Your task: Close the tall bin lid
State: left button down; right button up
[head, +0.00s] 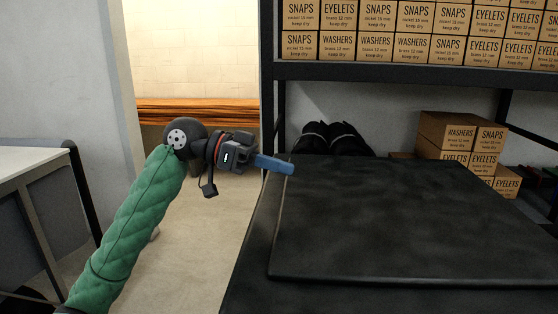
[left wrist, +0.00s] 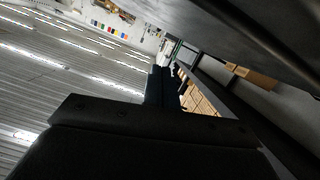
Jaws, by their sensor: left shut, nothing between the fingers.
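The tall bin (head: 250,265) is black and stands in the right half of the head view. Its dark, flat lid (head: 400,225) lies over the top; I cannot tell whether it is fully down. My left gripper (head: 275,164) is shut and empty. Its blue fingertips are at the lid's far left edge; I cannot tell whether they touch it. In the left wrist view the fingers (left wrist: 160,86) are dark and point away from the camera. My right gripper is in neither view.
A black shelf (head: 400,72) with rows of small cartons stands above and behind the bin. More cartons (head: 460,135) and dark rolled items (head: 330,140) sit behind the lid. A pale table (head: 30,160) is at the left. Open floor (head: 200,240) lies between it and the bin.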

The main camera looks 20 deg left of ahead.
aim_at(296, 216)
pick_arm(q)
jog(key=shift+m, duration=0.5)
jog(key=f+b, duration=0.1)
jog(key=f, duration=0.1)
jog(key=s+f+b, duration=0.1)
jog(key=f, duration=0.1)
jog(key=f+b, duration=0.1)
jog(key=f, duration=0.1)
jog(key=shift+s+d+f+b, duration=0.15)
jog(key=shift+s+f+b, duration=0.1)
jog(key=shift+b, duration=0.1)
jog(key=shift+s+f+b, duration=0.2)
jog(key=shift+f+b, duration=0.3)
jog(key=shift+f, duration=0.45)
jog(key=shift+d+f, duration=0.1)
